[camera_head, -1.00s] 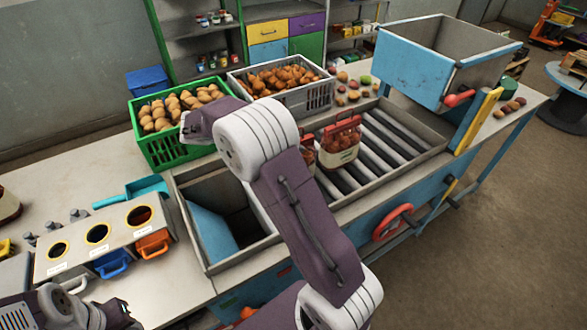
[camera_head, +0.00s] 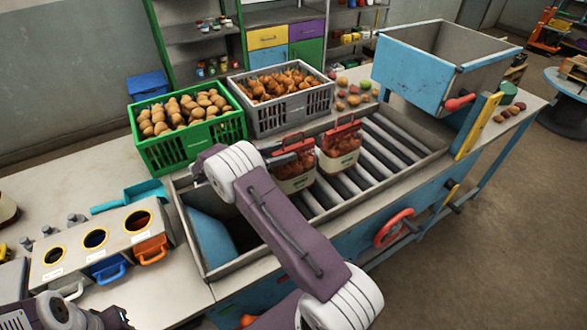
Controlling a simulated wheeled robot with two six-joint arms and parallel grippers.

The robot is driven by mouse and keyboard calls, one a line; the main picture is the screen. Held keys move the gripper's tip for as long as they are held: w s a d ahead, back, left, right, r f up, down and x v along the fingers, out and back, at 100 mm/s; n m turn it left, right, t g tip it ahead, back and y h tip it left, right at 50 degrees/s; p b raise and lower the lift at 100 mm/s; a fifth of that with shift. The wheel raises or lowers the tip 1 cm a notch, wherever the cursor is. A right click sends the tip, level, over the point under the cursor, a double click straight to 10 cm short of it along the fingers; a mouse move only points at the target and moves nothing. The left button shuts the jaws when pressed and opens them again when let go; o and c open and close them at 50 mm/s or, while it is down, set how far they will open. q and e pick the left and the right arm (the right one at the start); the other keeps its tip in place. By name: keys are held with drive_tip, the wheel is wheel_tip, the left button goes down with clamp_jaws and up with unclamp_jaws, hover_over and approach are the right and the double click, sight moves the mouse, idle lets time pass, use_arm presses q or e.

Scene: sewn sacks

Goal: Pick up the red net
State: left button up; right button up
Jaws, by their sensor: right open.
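Two filled net bags with red tops and pale label bands stand side by side on the roller bed. The left red net bag (camera_head: 293,178) is partly covered at its upper left by my right gripper. The right red net bag (camera_head: 340,150) is in clear view. My right gripper (camera_head: 284,158) reaches in from the left at the left bag's upper part and is open. Its fingertips are small and dark, and I cannot tell whether they touch the bag.
A green crate (camera_head: 187,153) and a grey crate (camera_head: 262,123) of produce stand behind. A blue hopper (camera_head: 412,75) is at the right end of the rollers (camera_head: 385,150). A box with round holes (camera_head: 75,240) and a blue scoop (camera_head: 145,192) lie left.

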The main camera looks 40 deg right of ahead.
sight(293, 150)
drive_tip(key=d, duration=0.3)
drive_tip(key=shift+s+r+p, duration=0.1)
drive_tip(key=shift+s+p, duration=0.25)
drive_tip(key=shift+s, duration=0.05)
drive_tip(key=shift+d+f, duration=0.2)
drive_tip(key=shift+d, duration=0.2)
drive_tip(key=shift+a, duration=0.15)
clamp_jaws()
drive_tip(key=shift+f, duration=0.15)
